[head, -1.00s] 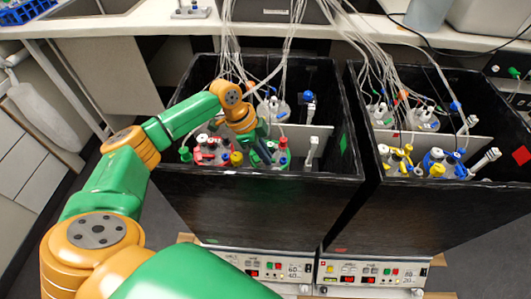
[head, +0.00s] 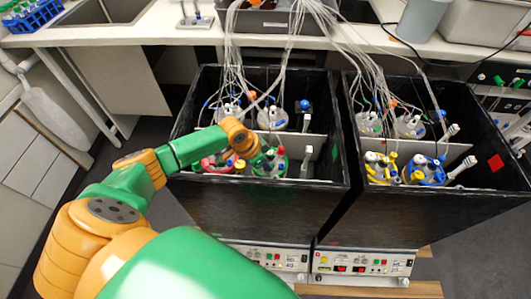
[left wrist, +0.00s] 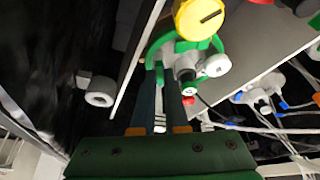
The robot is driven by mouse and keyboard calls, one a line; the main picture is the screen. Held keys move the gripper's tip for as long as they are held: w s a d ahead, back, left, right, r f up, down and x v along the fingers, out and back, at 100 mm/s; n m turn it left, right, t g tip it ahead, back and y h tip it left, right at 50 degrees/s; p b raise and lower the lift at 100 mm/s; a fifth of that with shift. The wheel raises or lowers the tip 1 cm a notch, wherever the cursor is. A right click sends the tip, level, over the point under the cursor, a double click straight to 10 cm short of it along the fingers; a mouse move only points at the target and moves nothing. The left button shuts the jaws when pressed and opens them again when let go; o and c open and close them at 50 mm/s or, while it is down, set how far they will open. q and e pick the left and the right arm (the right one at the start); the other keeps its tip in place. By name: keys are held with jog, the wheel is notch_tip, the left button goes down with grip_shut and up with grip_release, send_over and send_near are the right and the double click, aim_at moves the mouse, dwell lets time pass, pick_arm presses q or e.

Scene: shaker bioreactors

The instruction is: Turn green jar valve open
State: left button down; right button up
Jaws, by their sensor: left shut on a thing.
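The green-ringed jar (head: 268,166) stands in the front of the left black box in the head view. In the left wrist view, its green lid (left wrist: 172,42) carries a yellow cap (left wrist: 200,18) and white ports. My left gripper (left wrist: 160,82) is at the lid's edge, its two dark fingers close together on a small green part, which looks like the valve (left wrist: 159,74). The fingers partly cover this part, so its turn angle is unclear. In the head view my wrist (head: 240,140) hides the fingertips. My right gripper is not in view.
A red-ringed jar (head: 217,163) stands just left of the green one. A pale divider (head: 311,142) runs behind the front jars. Many clear tubes (head: 283,50) rise from the jars. The right black box (head: 440,210) holds yellow and blue jars.

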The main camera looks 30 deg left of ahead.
pick_arm(q)
jog(key=n+p, duration=0.2)
jog(key=n+y+p, duration=0.1)
jog(key=n+p, duration=0.1)
jog(key=n+y+p, duration=0.1)
jog(key=p, duration=0.1)
jog(key=shift+s+d+r+n+t, duration=0.1)
jog(key=shift+d+r+n+t, duration=0.2)
jog(key=shift+n+t, duration=0.1)
jog(key=shift+d+f+n+y+p, duration=0.15)
jog(key=shift+n+y+p, duration=0.45)
jog(key=shift+n, duration=0.6)
jog(key=shift+f+n+y+p, duration=0.1)
jog(key=shift+n+y+p, duration=0.35)
jog(key=shift+n, duration=1.55)
jog(key=c, duration=0.9)
grip_release()
